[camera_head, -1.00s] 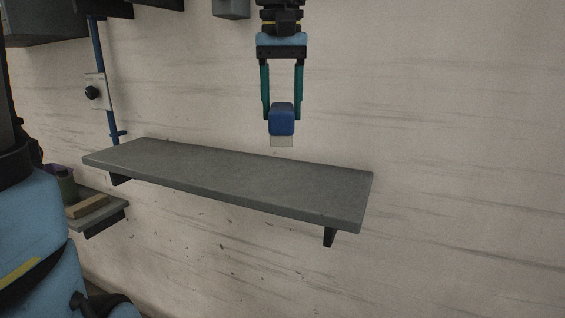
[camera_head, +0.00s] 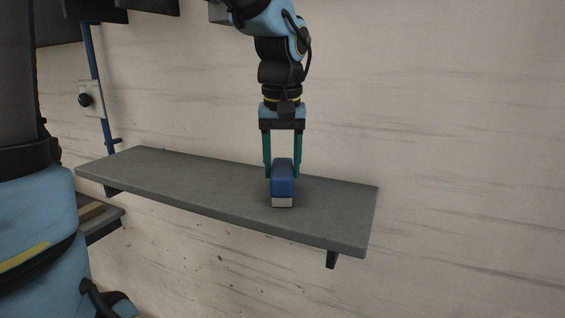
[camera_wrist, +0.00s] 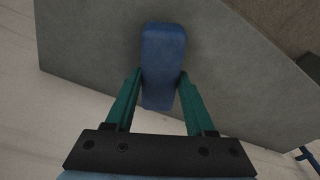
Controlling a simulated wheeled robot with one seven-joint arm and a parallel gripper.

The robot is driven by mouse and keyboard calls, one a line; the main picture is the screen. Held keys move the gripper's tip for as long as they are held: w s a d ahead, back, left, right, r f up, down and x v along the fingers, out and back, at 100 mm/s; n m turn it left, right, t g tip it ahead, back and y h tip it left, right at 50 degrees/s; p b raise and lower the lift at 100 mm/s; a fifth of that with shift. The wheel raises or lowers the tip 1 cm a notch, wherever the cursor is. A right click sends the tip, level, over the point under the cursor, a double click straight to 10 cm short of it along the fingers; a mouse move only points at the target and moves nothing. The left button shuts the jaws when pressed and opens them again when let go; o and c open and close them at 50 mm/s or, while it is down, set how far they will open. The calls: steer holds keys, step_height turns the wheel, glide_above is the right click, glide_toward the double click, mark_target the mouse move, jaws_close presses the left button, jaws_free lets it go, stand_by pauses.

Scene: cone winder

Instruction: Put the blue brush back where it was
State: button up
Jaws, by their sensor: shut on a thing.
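The blue brush (camera_head: 282,180) has a blue body with a pale strip at its lower end. My gripper (camera_head: 282,174) points down and is shut on the brush, one teal finger on each side. The brush is at the grey shelf (camera_head: 180,185), right of its middle; I cannot tell whether its lower end touches the surface. In the wrist view the brush (camera_wrist: 163,65) lies between the fingertips (camera_wrist: 162,82), with the grey shelf (camera_wrist: 85,50) behind it. The brush's pale end is hidden in that view.
The rest of the grey shelf top is bare. A lower ledge (camera_head: 105,218) with a tan block (camera_head: 90,211) is at the left, partly behind my own body. A blue pipe (camera_head: 97,80) and a box with a black knob (camera_head: 86,100) are on the pale wall.

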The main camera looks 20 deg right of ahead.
mark_target(282, 169)
steer(key=o, duration=1.2)
steer(key=r, duration=0.4)
steer(key=s+r+b, duration=0.1)
steer(key=r, duration=0.7)
steer(key=shift+s+a, duration=0.25)
steer(key=shift+a, duration=0.05)
